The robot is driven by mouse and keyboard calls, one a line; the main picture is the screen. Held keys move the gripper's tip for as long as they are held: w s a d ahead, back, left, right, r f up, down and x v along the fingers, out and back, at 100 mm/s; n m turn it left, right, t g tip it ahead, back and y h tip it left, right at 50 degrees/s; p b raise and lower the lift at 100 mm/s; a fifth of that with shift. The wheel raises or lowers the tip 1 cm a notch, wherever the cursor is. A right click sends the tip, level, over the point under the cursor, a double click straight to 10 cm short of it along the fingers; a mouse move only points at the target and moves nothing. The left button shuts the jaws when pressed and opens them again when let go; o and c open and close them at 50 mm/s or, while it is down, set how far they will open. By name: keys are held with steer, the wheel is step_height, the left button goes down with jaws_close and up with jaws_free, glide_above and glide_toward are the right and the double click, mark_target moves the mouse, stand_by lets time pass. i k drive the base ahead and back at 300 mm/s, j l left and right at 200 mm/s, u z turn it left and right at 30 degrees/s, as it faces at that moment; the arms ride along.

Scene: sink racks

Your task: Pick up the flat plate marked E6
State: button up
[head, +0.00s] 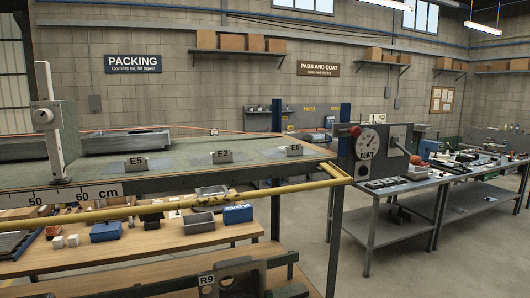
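The E6 marker (294,150) is a small light block with dark lettering near the right end of the long grey-green surface (190,172). A thin, pale flat sheet appears to lie around its foot, but its outline is faint. Similar markers E2 (222,156) and E5 (137,163) stand to its left, each with a faint flat sheet around it. My gripper does not show in this view.
A yellow bar (200,202) runs along the surface's front edge. A white height gauge (50,125) stands at left. Below is a wooden shelf with blue boxes (237,214). Open floor lies at lower right.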

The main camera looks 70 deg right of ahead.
mark_target(297, 150)
steer(key=z, duration=2.4)
